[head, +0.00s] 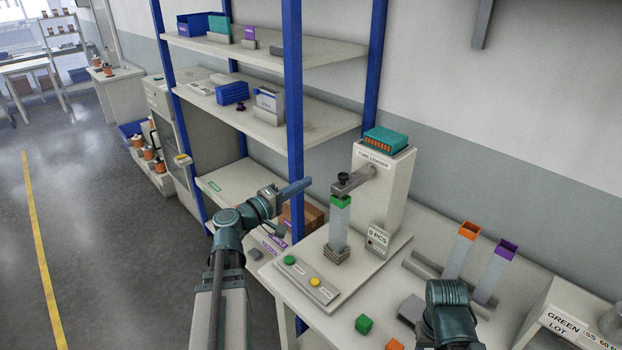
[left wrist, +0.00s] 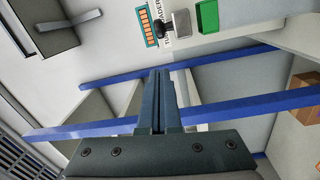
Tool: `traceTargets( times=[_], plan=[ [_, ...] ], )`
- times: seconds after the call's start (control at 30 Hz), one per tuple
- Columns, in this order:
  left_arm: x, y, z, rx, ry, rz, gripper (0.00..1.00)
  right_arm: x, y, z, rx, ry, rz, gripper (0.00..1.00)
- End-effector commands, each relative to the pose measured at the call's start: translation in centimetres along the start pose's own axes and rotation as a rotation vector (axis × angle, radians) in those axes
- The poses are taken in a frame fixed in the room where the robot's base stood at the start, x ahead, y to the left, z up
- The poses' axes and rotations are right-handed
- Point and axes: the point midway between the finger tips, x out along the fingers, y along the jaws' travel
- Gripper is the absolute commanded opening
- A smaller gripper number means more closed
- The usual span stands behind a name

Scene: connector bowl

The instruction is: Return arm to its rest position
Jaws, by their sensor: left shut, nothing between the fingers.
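My left gripper (head: 304,187) is raised in front of the shelf unit's near blue post, left of the tube loader. Its fingers are closed together with nothing between them; they also show in the left wrist view (left wrist: 159,76). The tube loader (head: 380,185) stands on the white bench, with a clear green-topped tube (head: 340,222) upright under its arm. The green top also shows in the left wrist view (left wrist: 207,16). Part of my right arm shows at the bottom right of the head view, but its gripper does not.
The shelf unit (head: 290,100) stands close to my left gripper. Orange-topped (head: 461,250) and purple-topped (head: 496,271) tubes stand on the bench. Loose green (head: 364,323) and orange (head: 394,345) pieces lie at its front. The floor (head: 110,230) at left is clear.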

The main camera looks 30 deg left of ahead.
Motion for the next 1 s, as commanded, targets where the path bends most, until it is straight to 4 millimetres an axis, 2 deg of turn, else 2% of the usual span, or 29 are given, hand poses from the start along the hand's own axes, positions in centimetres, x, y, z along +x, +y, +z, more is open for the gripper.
traceTargets(
  times=[0.1,0.43,0.5,0.57,0.67,0.77,0.8,0.9,1.0],
  plan=[
    [-0.6,0.0,0.1,0.0,0.0,0.0,0.0,0.0,0.0,0.0,0.0,0.0,0.0,0.5],
    [-0.6,0.0,0.2,0.0,-0.002,-0.001,0.0,0.0,0.0,0.0,0.0,0.0,0.0,0.5],
    [-0.2,-0.2,0.9,0.006,-0.02,-0.011,0.0,0.0,0.0,0.0,0.0,0.0,0.0,0.5],
    [0.6,-0.7,2.4,0.02,-0.062,-0.035,0.0,0.0,0.0,0.0,0.0,0.0,0.0,0.5],
    [2.4,-2.2,7.2,0.066,-0.19,-0.111,0.0,0.0,0.0,0.0,0.0,0.0,0.0,0.5],
    [3.9,-4.7,13.8,0.143,-0.373,-0.227,0.0,0.0,0.0,0.0,0.0,0.0,0.0,0.5],
    [4.2,-5.8,16.5,0.178,-0.451,-0.278,0.0,0.0,0.0,0.0,0.0,0.0,0.0,0.5],
    [3.9,-8.7,23.3,0.28,-0.652,-0.417,0.0,0.0,0.0,0.0,0.0,0.0,0.0,0.5],
    [2.4,-11.5,28.8,0.396,-0.838,-0.564,0.0,0.0,0.0,0.0,0.0,0.0,0.0,0.5]
  ],
)
